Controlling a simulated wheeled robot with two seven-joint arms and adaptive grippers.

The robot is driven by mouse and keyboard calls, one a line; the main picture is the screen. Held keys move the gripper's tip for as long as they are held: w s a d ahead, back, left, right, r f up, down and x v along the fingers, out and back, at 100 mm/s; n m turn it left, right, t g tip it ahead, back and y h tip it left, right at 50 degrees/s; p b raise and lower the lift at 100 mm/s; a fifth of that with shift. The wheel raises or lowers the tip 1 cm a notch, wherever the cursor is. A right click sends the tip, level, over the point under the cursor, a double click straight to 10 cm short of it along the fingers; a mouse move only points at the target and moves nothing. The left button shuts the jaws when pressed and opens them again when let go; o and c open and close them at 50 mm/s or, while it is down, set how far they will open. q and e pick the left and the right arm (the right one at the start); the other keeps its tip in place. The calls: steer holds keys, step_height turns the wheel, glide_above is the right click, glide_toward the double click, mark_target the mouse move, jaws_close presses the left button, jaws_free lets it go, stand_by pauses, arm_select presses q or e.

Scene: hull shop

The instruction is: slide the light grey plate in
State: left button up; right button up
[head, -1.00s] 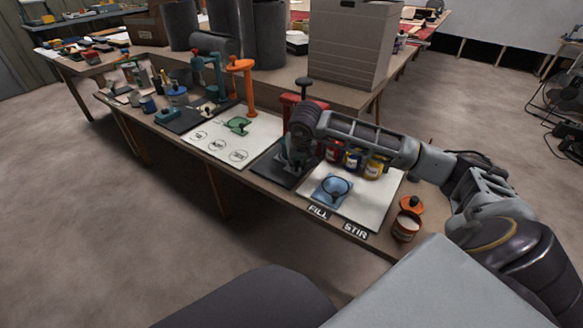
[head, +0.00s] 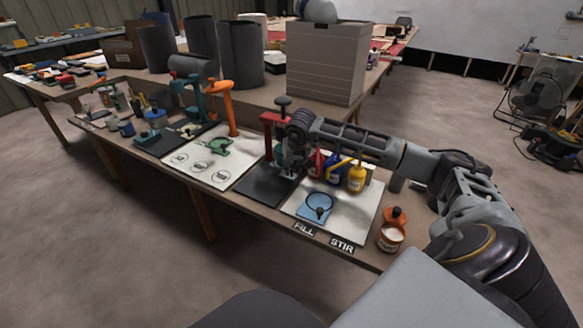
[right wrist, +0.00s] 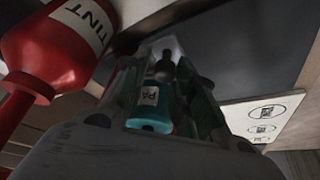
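I cannot single out a light grey plate with certainty. Pale flat boards lie on the bench: one at right (head: 345,226) and one at left (head: 180,171). My right gripper (head: 290,172) is low over the dark mat (head: 262,188) between them, beside the red stand (head: 268,124). In the right wrist view its fingers (right wrist: 168,70) are apart, with a teal bottle (right wrist: 150,118) showing between them and a gap at its right side. I see no plate between them. My left gripper is out of view.
A red bottle labelled TINT (right wrist: 65,45) is close left of the right gripper. Blue (head: 335,172) and yellow (head: 357,178) bottles stand under my right forearm. An orange stand (head: 222,100) and orange jar (head: 391,236) are on the bench; a grey ridged box (head: 325,65) stands behind.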

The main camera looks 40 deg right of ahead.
steer(key=shift+o, duration=1.1)
steer(key=v, duration=0.8)
steer(key=shift+f, duration=0.1)
stand_by(0.3)
